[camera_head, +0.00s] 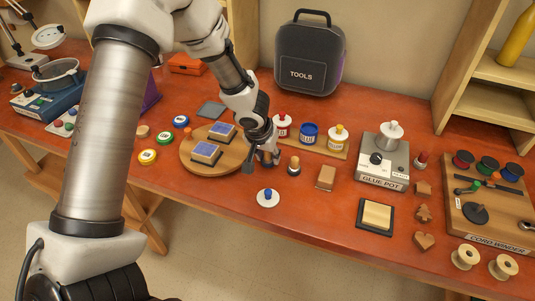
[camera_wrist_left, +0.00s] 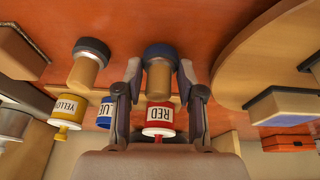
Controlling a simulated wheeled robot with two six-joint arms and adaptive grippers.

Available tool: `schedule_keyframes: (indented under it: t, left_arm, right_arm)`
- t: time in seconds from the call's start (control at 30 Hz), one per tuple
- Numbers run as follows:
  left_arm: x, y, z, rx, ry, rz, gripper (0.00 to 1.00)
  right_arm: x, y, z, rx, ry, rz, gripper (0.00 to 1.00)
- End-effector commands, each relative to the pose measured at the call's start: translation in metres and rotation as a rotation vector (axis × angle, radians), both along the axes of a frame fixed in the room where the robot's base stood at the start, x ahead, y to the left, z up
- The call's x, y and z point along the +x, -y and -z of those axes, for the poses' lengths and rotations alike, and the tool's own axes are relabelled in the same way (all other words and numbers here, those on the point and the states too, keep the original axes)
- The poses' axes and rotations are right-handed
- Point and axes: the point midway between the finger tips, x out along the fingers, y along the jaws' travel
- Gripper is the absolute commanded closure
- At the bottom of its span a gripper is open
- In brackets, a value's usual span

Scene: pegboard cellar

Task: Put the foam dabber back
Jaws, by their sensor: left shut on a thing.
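My left gripper (camera_head: 264,160) is at the right edge of the round wooden board (camera_head: 187,160), low over the table. In the left wrist view its fingers (camera_wrist_left: 159,85) are shut on a foam dabber (camera_wrist_left: 159,75), a tan cylinder with a dark blue end. In the head view the gripper mostly hides this dabber. I cannot tell whether the held dabber touches the table. My right gripper is not in view.
Red (camera_head: 282,127), blue (camera_head: 309,134) and yellow (camera_head: 338,138) paint jars stand on a wooden strip behind. Blue-topped blocks (camera_head: 206,153) lie on the round board. A white lid with a blue knob (camera_head: 268,198) lies in front. A glue pot (camera_head: 383,168) stands right.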

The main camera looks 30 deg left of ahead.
Motion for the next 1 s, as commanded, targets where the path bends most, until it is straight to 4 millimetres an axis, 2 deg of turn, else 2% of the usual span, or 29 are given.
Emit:
schedule_keyframes:
  t: [0.43,0.47,0.5,0.83,1.0]
  left_arm:
    - [0.000,0.000,0.007,0.000,0.002,0.000,1.00]
    - [0.000,0.000,0.005,0.000,0.001,0.000,0.51]
    - [0.000,0.000,0.005,0.000,0.001,0.000,0.37]
    - [0.000,0.000,0.003,0.000,0.001,0.000,0.37]
    - [-0.004,0.001,-0.017,0.001,0.004,-0.001,0.37]
  right_arm:
    - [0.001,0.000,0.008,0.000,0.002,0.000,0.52]
    - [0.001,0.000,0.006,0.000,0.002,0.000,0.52]
    - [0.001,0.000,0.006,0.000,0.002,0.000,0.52]
    - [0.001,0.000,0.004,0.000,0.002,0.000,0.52]
    - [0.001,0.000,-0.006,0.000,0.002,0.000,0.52]
